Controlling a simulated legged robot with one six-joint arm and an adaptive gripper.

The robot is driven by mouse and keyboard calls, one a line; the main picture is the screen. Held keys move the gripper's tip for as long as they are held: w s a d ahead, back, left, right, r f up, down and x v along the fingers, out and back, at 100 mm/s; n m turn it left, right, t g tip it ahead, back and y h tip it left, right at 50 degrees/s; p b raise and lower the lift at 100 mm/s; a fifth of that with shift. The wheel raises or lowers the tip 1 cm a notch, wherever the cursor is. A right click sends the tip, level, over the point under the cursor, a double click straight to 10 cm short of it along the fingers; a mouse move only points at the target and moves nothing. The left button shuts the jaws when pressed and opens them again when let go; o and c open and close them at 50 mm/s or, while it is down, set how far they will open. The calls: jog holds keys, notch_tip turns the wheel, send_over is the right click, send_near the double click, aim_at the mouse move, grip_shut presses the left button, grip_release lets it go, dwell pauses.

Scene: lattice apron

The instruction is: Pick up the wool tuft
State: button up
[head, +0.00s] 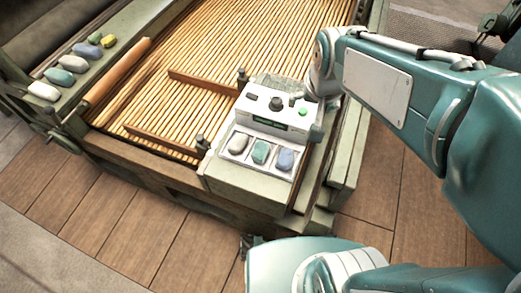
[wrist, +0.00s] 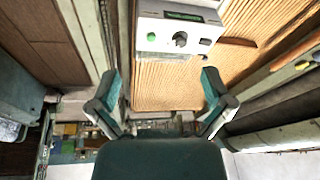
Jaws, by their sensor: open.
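Several wool-like tufts are in the head view, and I cannot tell which one the task means. A white tuft (head: 238,143), a teal tuft (head: 261,152) and a blue-grey tuft (head: 285,159) lie side by side in the shallow tray of the control box (head: 262,125). My gripper (wrist: 160,75) is open and empty in the wrist view, beside the control box (wrist: 180,33). The head view does not show its fingers clearly.
A slatted bed (head: 235,45) fills the frame behind the box, with thin wooden bars (head: 160,140) across it. Small dark posts (head: 242,78) stand at the box's left. A wooden roller (head: 118,75) lies inside the left rail. Plank floor (head: 115,220) is clear in front.

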jog(key=w+a+f+m+g, duration=0.1)
jog(key=w+a+f+g, duration=0.1)
jog(key=w+a+f, duration=0.5)
jog(key=m+g, duration=0.2)
send_over(261, 148)
notch_tip(261, 148, down, 17)
jog(key=f, duration=0.5)
jog(key=shift+a+f, duration=0.35)
jog(key=shift+f, duration=0.05)
jog(key=shift+w+d+f, duration=0.1)
jog(key=shift+f, duration=1.3)
jog(key=shift+d+f, duration=0.1)
jog(key=shift+f, duration=1.25)
jog(key=c, duration=0.7)
